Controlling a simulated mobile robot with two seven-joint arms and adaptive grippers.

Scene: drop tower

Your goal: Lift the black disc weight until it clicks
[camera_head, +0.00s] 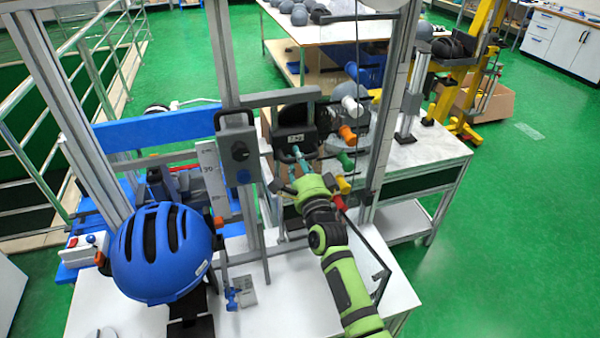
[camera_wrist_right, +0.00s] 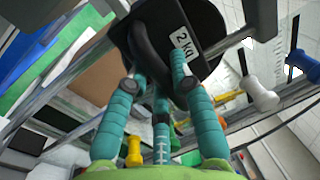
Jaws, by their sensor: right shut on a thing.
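The black disc weight (camera_head: 288,117) hangs in the drop tower frame, between its grey uprights. In the right wrist view the disc (camera_wrist_right: 205,22) fills the top and has a white "2 kg" label. My right gripper (camera_head: 293,158) reaches in from the front. Its teal fingers (camera_wrist_right: 155,82) are shut on the dark curved handle on the face of the disc, and they cover part of it. Whether a catch holds the disc cannot be seen. My left gripper is not in view.
Grey uprights (camera_head: 250,190) stand close on both sides. Coloured handles, white (camera_head: 350,108) and orange (camera_head: 347,134) among them, stick out right of the weight.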

